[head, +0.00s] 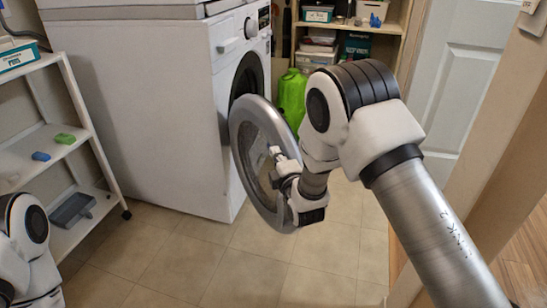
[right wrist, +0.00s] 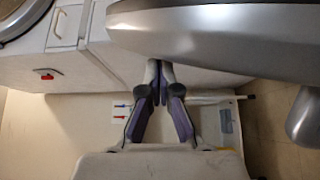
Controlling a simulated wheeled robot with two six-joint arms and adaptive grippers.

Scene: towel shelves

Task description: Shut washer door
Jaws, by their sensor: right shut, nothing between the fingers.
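The white washer (head: 150,95) stands left of centre in the head view. Its round door (head: 241,130), with a grey rim and dark glass, is swung open and stands out from the front opening (head: 247,76). My right gripper (head: 275,153) is in front of the door in the head view, at its right part. In the right wrist view its fingers (right wrist: 160,68) are shut and empty, with tips close to the grey door rim (right wrist: 210,25). I cannot tell whether they touch it. My left gripper is out of view; only part of my left arm shows.
A white shelf rack (head: 85,135) with small blue and green items stands at the left. A bright green bag (head: 292,95) and a wooden shelf (head: 345,28) with boxes are behind the door. A wooden door frame (head: 480,130) is at the right. The tiled floor in front is clear.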

